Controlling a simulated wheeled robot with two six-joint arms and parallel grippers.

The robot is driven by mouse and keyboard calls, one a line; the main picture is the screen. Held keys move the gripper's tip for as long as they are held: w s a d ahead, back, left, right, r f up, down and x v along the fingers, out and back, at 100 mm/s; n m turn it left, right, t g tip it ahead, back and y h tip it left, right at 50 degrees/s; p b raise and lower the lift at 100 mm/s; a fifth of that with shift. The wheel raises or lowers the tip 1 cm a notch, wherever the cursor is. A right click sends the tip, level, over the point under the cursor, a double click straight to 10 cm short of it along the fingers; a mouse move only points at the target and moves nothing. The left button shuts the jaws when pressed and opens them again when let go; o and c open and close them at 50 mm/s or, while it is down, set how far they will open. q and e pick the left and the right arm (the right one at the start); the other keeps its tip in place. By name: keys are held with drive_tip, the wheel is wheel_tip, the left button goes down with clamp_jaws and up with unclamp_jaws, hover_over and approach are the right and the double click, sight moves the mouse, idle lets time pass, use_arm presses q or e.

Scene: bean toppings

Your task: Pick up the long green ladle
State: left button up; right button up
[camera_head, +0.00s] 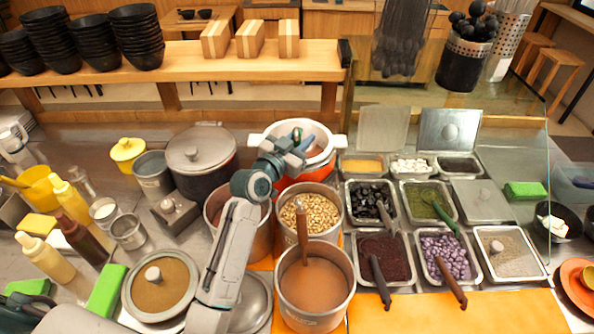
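A green ladle (440,212) rests in a metal tray of green topping (417,190) on the right side of the counter. Its handle slants toward the lower right. My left arm comes in from the bottom, left of the middle. My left gripper (298,143) is over an orange pot with a white rim (327,167), well to the left of the green ladle and apart from it. The gripper's fingers are small and dark against the pot, so I cannot tell whether they are open. My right gripper is not in view.
Several topping trays surround the green one, some with dark or brown ladles (450,285). Pots of nuts (310,217) and brown liquid (314,290) stand nearer. A glass guard (510,110) and a wooden shelf (200,65) stand behind. An orange mat (450,314) in front is mostly clear.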

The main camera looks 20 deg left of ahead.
use_arm(q)
clamp_jaws()
wheel_tip(320, 180, up, 10)
drive_tip(key=b, duration=0.2)
drive_tip(key=shift+b, duration=0.35)
drive_tip(key=w+r+p, duration=0.3)
drive_tip(key=r+p, duration=0.3)
drive_tip(key=r, duration=0.1)
drive_tip(key=shift+a+r+p, duration=0.2)
drive_tip(key=shift+a+p, duration=0.15)
drive_tip(key=shift+a, duration=0.1)
idle(0.6)
drive_tip(key=shift+w+a, duration=0.1)
idle(0.4)
